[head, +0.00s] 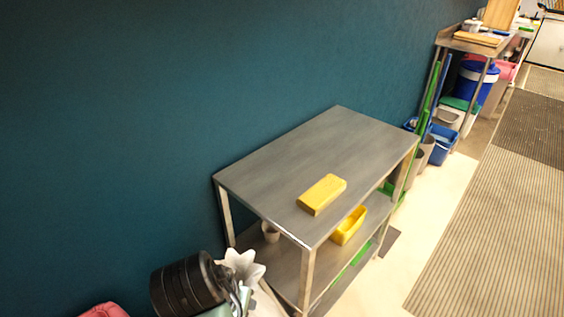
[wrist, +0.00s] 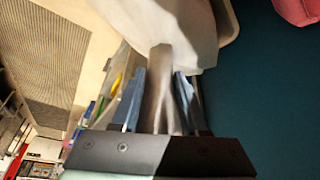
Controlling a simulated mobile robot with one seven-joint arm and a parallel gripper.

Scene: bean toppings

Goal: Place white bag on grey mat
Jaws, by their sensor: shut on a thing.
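The white bag (wrist: 185,30) fills the top of the wrist view. Its gathered neck (wrist: 160,85) lies between the two blue fingers of my gripper (wrist: 160,90), which is shut on it. In the head view the bag's white flared part (head: 242,264) shows at the bottom, left of the table, beside my black arm. My gripper (head: 240,293) is partly hidden there. A large grey striped mat (head: 490,220) lies on the floor at the right of the head view, far from the bag. It also shows in the wrist view (wrist: 45,50).
A steel table (head: 330,140) stands between bag and mat, with a yellow block (head: 322,194) on top and a yellow bin (head: 348,226) below. Blue buckets (head: 440,145) stand behind it. A teal wall (head: 180,90) runs along the left. Pale floor (head: 440,200) beside the mat is clear.

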